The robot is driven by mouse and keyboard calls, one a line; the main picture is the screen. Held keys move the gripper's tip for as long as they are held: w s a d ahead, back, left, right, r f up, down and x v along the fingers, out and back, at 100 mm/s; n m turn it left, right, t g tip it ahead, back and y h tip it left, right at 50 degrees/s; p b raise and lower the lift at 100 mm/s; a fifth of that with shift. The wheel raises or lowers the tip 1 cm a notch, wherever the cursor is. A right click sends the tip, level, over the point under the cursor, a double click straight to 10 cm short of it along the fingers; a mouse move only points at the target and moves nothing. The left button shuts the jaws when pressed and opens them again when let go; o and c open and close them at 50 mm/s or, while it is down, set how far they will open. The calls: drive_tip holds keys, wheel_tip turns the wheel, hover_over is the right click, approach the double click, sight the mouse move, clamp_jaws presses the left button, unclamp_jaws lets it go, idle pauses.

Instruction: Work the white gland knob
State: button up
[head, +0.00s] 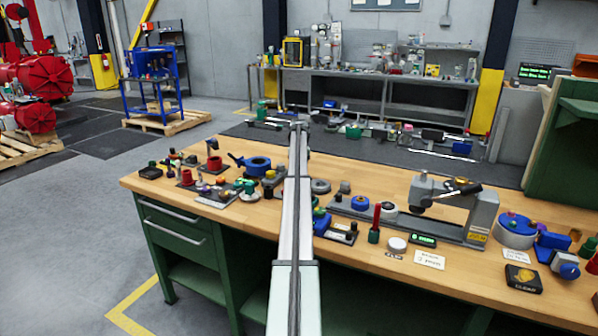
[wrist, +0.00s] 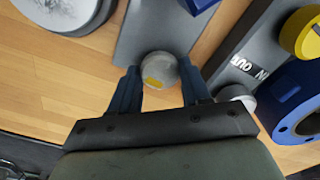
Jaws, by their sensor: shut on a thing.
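In the wrist view, a pale grey-white round knob (wrist: 159,70) with a yellow patch on top sits between the two dark blue fingers of my gripper (wrist: 160,86). I take it as the white gland knob. The fingers are closed on its sides. The knob is at the end of a flat grey plate (wrist: 152,28) over the wooden bench. In the head view my arm covers this part of the bench, and I cannot make out the gripper or the held knob there.
In the wrist view, a blue flange (wrist: 292,103) and a yellow knob (wrist: 302,33) stand close on the right. A second pale round part (wrist: 237,95) is just right of the right finger. A grey disc (wrist: 62,10) lies upper left, with bare wood (wrist: 70,75) below it.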

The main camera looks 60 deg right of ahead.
drive_tip(key=m, duration=1.4)
idle(0.4)
drive_tip(key=o, duration=1.1)
drive_tip(key=shift+c, duration=0.2)
drive_tip(key=shift+r, duration=0.1)
wheel_tip(320, 180, up, 14)
drive_tip(key=shift+f, duration=0.2)
